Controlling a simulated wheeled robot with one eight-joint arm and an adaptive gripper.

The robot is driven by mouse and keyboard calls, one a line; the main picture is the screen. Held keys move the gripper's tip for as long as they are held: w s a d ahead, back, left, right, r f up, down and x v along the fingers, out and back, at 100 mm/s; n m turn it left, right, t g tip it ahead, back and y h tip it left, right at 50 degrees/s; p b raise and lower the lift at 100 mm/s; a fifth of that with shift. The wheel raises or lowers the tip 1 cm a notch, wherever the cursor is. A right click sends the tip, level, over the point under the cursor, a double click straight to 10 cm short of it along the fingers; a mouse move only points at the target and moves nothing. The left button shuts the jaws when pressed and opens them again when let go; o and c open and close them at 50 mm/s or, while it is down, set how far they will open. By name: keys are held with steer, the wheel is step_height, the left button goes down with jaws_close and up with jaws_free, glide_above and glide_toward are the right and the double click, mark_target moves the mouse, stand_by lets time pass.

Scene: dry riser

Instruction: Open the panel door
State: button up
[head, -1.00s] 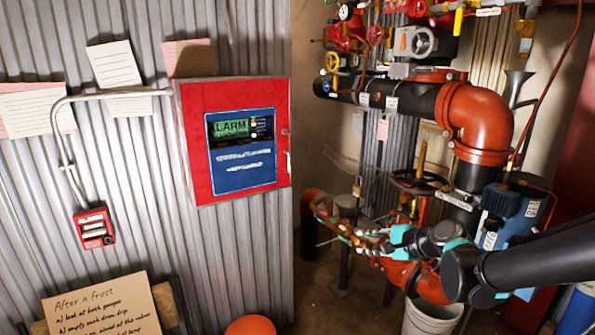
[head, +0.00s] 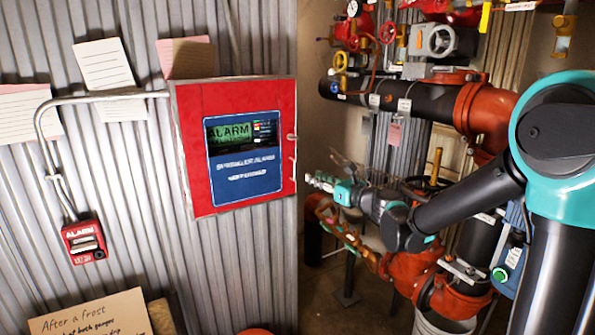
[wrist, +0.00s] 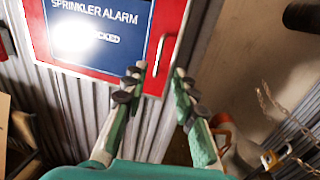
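The red panel door (head: 187,130) is on the corrugated metal wall and looks shut. It carries a blue display plate with a lit alarm screen. A small pale handle (head: 292,155) sits at its right edge. In the wrist view the lower part of the door (wrist: 170,17) shows at the top, with the handle (wrist: 159,55) near the left fingertip; I cannot tell if they touch. My gripper (wrist: 161,75) is open, with nothing between its fingers. In the head view my gripper (head: 322,182) is right of and below the door.
Red and black pipes with valves (head: 440,100) fill the right side behind my arm. A red alarm box (head: 84,241) and a conduit are left of the door. Paper notes (head: 105,65) hang on the wall. A cardboard sign (head: 92,315) stands below.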

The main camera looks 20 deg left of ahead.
steer(key=x, duration=0.9)
steer(key=shift+w+a, duration=0.15)
steer(key=shift+a, duration=0.1)
jaws_close()
